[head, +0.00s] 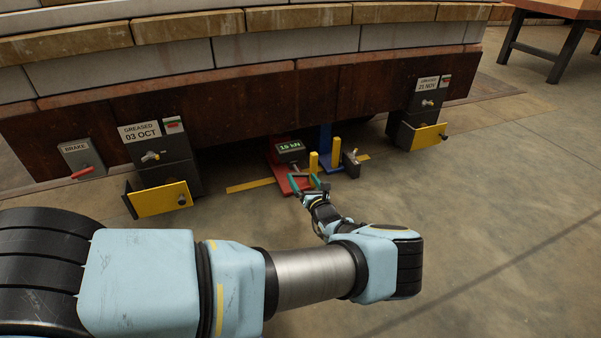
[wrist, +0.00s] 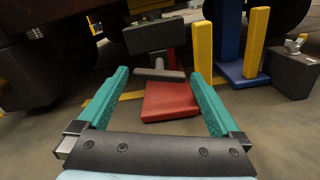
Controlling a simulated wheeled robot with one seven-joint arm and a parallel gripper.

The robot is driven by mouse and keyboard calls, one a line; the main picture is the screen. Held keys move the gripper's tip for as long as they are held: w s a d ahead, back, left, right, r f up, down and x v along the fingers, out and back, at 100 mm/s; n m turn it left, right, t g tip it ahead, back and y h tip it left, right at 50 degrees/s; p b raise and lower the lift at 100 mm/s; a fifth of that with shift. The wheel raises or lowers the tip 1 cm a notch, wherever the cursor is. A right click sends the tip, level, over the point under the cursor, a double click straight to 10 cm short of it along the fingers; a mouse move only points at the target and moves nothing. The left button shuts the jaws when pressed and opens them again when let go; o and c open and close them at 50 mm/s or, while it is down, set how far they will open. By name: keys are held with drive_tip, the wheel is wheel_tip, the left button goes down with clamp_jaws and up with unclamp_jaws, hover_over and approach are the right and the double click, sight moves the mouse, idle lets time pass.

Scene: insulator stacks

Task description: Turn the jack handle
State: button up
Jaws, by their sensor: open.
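The red jack (head: 277,161) stands on the floor below the rusty beam, with a dark display reading about 15 kN (head: 290,147). In the wrist view its red base plate (wrist: 171,101) lies ahead of my gripper. The jack handle (wrist: 158,75) is a short grey crossbar at the end of a stub below the dark box. My gripper (head: 305,183) has teal fingers and is open and empty. In the wrist view (wrist: 160,78) its fingertips appear on either side of the crossbar, with gaps at both ends. I cannot tell whether the bar is between them in depth.
Beside the jack stand a blue post (wrist: 231,35), yellow posts (wrist: 203,48) and a dark box with a knob (wrist: 292,72). Greased-label boxes with yellow trays (head: 160,200) stand left and right. A brake box with a red lever (head: 82,172) is far left. The front floor is clear.

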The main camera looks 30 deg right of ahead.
drive_tip(key=s+p, duration=0.2)
drive_tip(key=s, duration=0.5)
drive_tip(key=shift+s+a, duration=0.25)
drive_tip(key=shift+a, duration=0.2)
